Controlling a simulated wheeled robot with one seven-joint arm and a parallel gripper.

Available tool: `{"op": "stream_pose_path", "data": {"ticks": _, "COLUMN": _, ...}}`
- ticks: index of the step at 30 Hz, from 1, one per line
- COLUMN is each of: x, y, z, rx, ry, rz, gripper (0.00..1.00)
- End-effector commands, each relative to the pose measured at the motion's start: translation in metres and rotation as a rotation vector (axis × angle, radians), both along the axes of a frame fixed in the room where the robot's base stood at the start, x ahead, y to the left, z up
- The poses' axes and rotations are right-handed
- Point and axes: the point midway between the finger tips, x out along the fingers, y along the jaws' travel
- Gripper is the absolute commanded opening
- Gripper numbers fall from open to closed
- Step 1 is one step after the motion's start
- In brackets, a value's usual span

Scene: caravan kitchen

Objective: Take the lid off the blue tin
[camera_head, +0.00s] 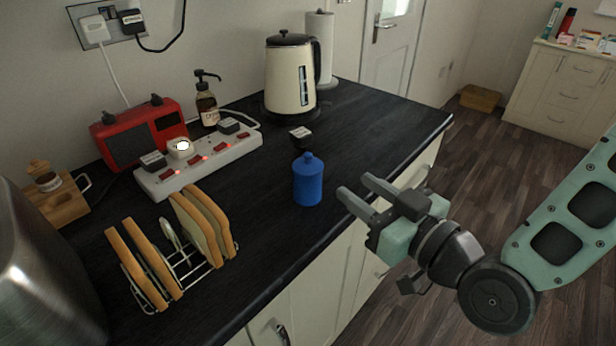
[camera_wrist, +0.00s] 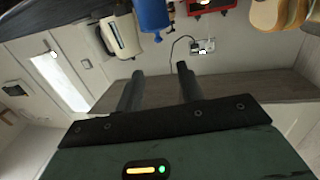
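The blue tin (camera_head: 308,184) stands upright on the dark worktop near its front edge. Its blue lid (camera_head: 308,159) with a small round knob sits on top. The tin also shows upside down at the top of the wrist view (camera_wrist: 153,18). My gripper (camera_head: 355,194) is to the right of the tin, apart from it, over the worktop's front edge. Its two fingers are spread with nothing between them. They also show apart and empty in the wrist view (camera_wrist: 158,80).
A power strip (camera_head: 198,166), a toast rack (camera_head: 180,262) with bread and a red radio (camera_head: 140,130) stand to the left. A cream kettle (camera_head: 290,77) stands behind. The worktop (camera_head: 370,125) right of the kettle is clear.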

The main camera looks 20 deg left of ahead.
Motion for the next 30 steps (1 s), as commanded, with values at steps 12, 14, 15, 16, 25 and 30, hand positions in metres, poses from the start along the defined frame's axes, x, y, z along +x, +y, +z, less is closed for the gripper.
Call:
{"op": "stream_pose_path", "data": {"ticks": 12, "x": 0.044, "y": 0.065, "z": 0.000, "rx": 0.002, "ry": 0.002, "rz": -0.002, "gripper": 0.38}}
{"op": "stream_pose_path", "data": {"ticks": 14, "x": 0.047, "y": 0.070, "z": -0.001, "rx": 0.001, "ry": 0.002, "rz": -0.001, "gripper": 0.38}}
{"op": "stream_pose_path", "data": {"ticks": 15, "x": 0.048, "y": 0.073, "z": -0.002, "rx": 0.000, "ry": 0.002, "rz": -0.001, "gripper": 0.38}}
{"op": "stream_pose_path", "data": {"ticks": 16, "x": 0.049, "y": 0.074, "z": -0.002, "rx": 0.000, "ry": 0.002, "rz": -0.001, "gripper": 0.38}}
{"op": "stream_pose_path", "data": {"ticks": 25, "x": 0.068, "y": 0.101, "z": -0.005, "rx": 0.002, "ry": 0.003, "rz": -0.002, "gripper": 0.38}}
{"op": "stream_pose_path", "data": {"ticks": 30, "x": 0.078, "y": 0.116, "z": -0.008, "rx": 0.002, "ry": 0.002, "rz": -0.001, "gripper": 0.38}}
